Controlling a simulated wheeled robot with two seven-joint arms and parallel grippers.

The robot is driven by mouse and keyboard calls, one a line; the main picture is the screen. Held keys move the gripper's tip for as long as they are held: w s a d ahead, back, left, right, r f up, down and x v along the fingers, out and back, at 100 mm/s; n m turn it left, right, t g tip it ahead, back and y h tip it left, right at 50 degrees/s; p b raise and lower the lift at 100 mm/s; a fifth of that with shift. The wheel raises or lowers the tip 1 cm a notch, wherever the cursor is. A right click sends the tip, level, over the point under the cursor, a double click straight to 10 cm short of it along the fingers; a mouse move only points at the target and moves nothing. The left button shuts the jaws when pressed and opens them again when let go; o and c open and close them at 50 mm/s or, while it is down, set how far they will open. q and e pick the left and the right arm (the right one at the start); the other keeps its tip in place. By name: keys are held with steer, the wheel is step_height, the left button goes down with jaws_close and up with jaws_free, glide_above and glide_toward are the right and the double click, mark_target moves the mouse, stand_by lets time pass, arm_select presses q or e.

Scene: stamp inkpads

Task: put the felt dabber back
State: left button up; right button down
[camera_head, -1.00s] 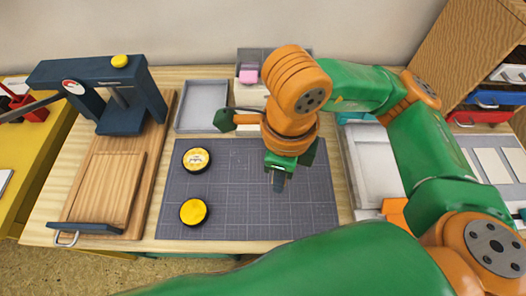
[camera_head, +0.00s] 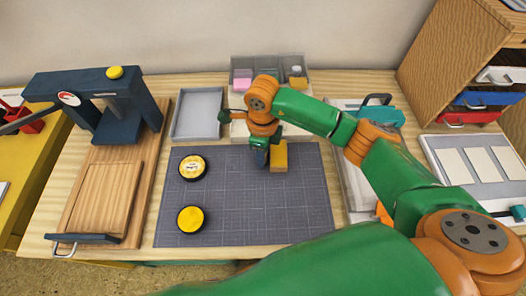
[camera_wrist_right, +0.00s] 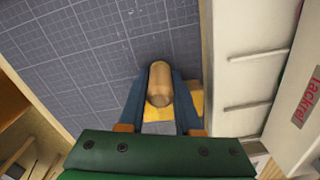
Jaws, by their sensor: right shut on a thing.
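The felt dabber shows as a yellow block (camera_head: 279,157) beside my right gripper (camera_head: 261,158) in the head view. In the right wrist view its rounded wooden handle (camera_wrist_right: 160,84) lies between the two fingers of my right gripper (camera_wrist_right: 158,100), with yellow parts beneath it. The gripper is shut on the dabber, over the back part of the grey grid mat (camera_head: 240,208). I cannot tell whether the dabber touches the mat. My left gripper is not in view.
Two round inkpads, one with a pale label (camera_head: 193,167) and one yellow (camera_head: 191,219), lie at the mat's left. A divided tray (camera_head: 268,62) with small blocks stands behind. An empty grey tray (camera_head: 198,114) and a press (camera_head: 100,105) are left. The mat's front right is clear.

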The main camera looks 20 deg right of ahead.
steer(key=shift+f, duration=0.15)
steer(key=c, duration=0.6)
jaws_free()
steer(key=shift+r, duration=0.2)
step_height(320, 180, up, 12)
steer(key=shift+r+b, duration=0.1)
steer(key=shift+b, duration=0.25)
